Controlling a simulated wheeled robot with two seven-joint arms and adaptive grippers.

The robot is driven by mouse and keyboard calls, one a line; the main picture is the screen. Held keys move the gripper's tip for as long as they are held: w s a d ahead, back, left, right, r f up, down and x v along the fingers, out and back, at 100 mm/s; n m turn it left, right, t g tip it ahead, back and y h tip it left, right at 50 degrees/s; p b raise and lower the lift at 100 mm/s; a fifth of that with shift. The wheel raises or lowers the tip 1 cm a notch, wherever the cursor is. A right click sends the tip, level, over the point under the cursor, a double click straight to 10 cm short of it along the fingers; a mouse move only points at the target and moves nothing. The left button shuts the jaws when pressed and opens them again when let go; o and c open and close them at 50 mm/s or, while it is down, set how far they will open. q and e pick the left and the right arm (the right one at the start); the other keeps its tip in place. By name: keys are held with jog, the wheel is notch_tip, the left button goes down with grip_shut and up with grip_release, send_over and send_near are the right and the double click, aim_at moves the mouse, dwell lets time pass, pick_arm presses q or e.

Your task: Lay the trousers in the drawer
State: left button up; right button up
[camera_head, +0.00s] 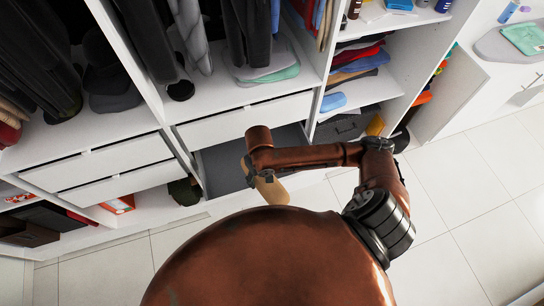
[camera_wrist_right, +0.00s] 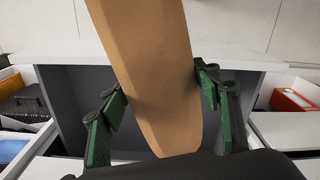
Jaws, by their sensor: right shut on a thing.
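The tan trousers (camera_head: 268,188) hang as a narrow folded strip from my right gripper, partly hidden by my arm in the head view. In the right wrist view the trousers (camera_wrist_right: 150,60) run between the two green-padded fingers of my right gripper (camera_wrist_right: 158,105), which is shut on them. An open drawer with a dark grey bottom (camera_head: 222,168) lies below and around the gripper in the head view. Its grey inside (camera_wrist_right: 68,88) also shows behind the trousers in the wrist view. I cannot tell whether the trousers touch the drawer. My left gripper is not in view.
A closed white drawer (camera_head: 245,120) sits above the open one. Two closed drawers (camera_head: 112,165) are at left. Shelves with folded clothes (camera_head: 360,60) stand at right. A dark basket (camera_head: 345,125) is right of the open drawer. The tiled floor (camera_head: 470,200) is clear.

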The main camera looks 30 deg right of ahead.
jog(key=w+d+f+n+b, duration=0.3)
jog(key=w+d+f+n, duration=0.8)
jog(key=w+f+n, duration=0.25)
jog(key=shift+n, duration=0.55)
jog(key=f+b, duration=0.1)
jog(key=f, duration=0.8)
jog(key=shift+d+b, duration=0.2)
jog(key=shift+b, duration=0.1)
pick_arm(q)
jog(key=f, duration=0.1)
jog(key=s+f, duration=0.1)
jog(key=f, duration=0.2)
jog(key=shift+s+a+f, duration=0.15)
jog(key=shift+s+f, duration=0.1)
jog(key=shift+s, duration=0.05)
pick_arm(e)
jog(key=o, duration=0.8)
jog(key=shift+f, duration=0.1)
jog(key=o, duration=0.5)
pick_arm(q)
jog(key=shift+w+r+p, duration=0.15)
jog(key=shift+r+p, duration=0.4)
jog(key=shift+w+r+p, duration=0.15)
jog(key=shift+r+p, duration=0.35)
pick_arm(e)
notch_tip(320, 180, up, 12)
jog(key=shift+s+r, duration=0.1)
jog(key=shift+r, duration=0.05)
